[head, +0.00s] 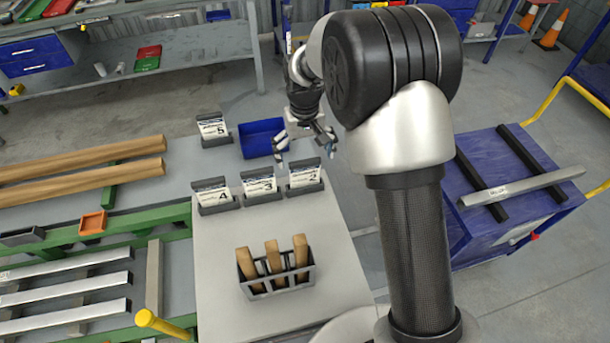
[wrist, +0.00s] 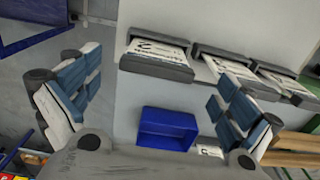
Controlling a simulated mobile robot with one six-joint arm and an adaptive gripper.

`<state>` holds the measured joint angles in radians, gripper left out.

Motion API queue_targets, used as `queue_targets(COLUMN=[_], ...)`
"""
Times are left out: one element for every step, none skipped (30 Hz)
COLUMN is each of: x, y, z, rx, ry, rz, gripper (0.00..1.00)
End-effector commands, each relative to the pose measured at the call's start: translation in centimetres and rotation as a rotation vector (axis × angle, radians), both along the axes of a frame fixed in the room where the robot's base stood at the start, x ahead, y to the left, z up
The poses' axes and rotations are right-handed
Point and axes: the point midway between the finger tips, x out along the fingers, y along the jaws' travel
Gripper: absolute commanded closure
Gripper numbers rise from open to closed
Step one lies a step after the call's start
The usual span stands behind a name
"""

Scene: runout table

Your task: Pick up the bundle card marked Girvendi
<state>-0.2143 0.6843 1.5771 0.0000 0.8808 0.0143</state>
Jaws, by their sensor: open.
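White cards with print stand in grey holders: card 2 (head: 304,175), a middle card (head: 260,185) whose number is hard to read, card 4 (head: 213,191), and card 5 (head: 214,127) further back. The names are too small to read, so I cannot tell which is Girvendi. My gripper (head: 307,154) is open and empty, just behind and above card 2. In the wrist view the fingers of my gripper (wrist: 163,92) stand wide apart. Three cards show in a row there; the leftmost card (wrist: 158,52) lies above the gap between them. Another card (wrist: 209,151) is partly hidden by the right finger.
A blue bin (head: 262,138) stands behind the cards, left of my gripper. A grey rack (head: 249,287) holds three wooden pieces on the light table (head: 225,317). A blue cart (head: 490,229) with a metal bar is at right. Timber and metal bars lie at left.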

Motion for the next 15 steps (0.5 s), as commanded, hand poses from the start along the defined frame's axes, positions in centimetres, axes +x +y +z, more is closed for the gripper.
queue_targets(x=[-0.1,-0.1,0.0,0.0,0.0,0.0,0.0,0.0,0.0,0.0,0.0,0.1,0.1,0.1,0.2], y=[0.0,0.0,0.0,0.0,0.0,0.0,0.0,0.0,0.0,0.0,0.0,0.0,0.0,-0.1,-0.1], z=[-1.2,-1.6,-2.1,-2.3,-2.6,-2.8,-2.9,-3.0,-3.1,-3.3,-3.5,-3.8,-4.2,-4.6,-5.2], rx=[0.0,0.0,0.0,0.0,0.0,0.0,0.0,0.0,0.0,0.0,0.0,0.0,0.0,0.0,0.0], ry=[0.002,0.002,0.002,0.001,0.0,0.0,0.0,0.0,0.0,0.001,0.001,0.001,0.001,0.001,0.001], rz=[0.0,0.0,0.0,0.0,0.0,0.0,0.0,0.0,0.0,0.0,0.0,0.0,0.0,0.0,0.0], gripper=[0.02,0.02,0.02,0.02,0.02,0.02,0.02,0.02,0.02,0.02,0.02,0.02,0.02,0.02,0.02])
